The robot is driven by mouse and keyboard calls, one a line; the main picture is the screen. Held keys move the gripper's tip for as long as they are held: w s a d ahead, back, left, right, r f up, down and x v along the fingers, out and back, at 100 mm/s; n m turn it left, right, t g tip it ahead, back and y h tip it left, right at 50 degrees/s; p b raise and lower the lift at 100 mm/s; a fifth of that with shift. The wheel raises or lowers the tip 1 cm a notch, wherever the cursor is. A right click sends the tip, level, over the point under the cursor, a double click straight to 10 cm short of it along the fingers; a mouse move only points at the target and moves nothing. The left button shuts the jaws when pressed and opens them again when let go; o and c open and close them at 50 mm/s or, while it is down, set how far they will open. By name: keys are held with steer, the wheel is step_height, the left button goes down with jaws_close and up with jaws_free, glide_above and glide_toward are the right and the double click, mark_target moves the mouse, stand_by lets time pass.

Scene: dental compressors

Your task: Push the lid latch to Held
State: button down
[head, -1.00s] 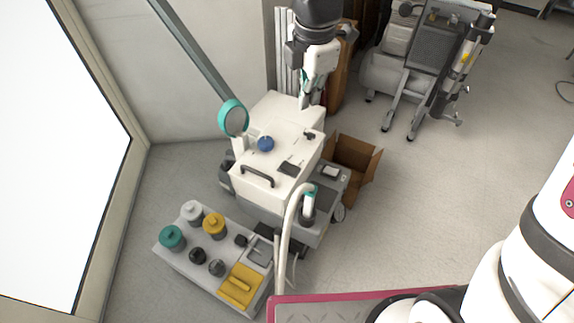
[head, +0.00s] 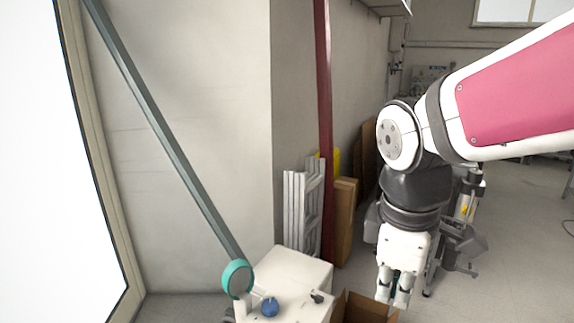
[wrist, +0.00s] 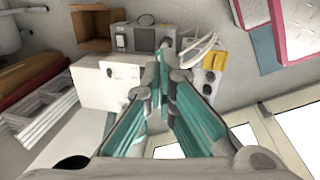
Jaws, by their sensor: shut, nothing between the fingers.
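The white compressor cabinet (head: 295,272) is at the bottom of the head view, its front cut off by the frame. A small black latch-like part (head: 317,298) sits on its top near the right edge; its position setting cannot be read. A blue knob (head: 270,308) sits to its left. My gripper (head: 393,298) points down to the right of the cabinet, apart from the latch, with its fingers together and empty.
An open cardboard box (head: 362,307) stands right of the cabinet, below my gripper. A teal round-headed arm (head: 237,278) rises at the cabinet's left. White slatted panels (head: 302,210) and a red post (head: 324,130) stand behind. Another grey machine (head: 462,235) is at right.

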steer(key=s+d+m+y, duration=0.1)
steer(key=s+d+m, duration=0.3)
steer(key=s+m, duration=1.15)
step_height(320, 180, up, 18)
steer(key=s+n+t+p, duration=0.2)
steer(key=n+p, duration=0.1)
steer(key=p, duration=1.4)
steer(key=shift+r+t, duration=0.2)
steer(key=shift+t, duration=0.2)
steer(key=shift+w, duration=0.1)
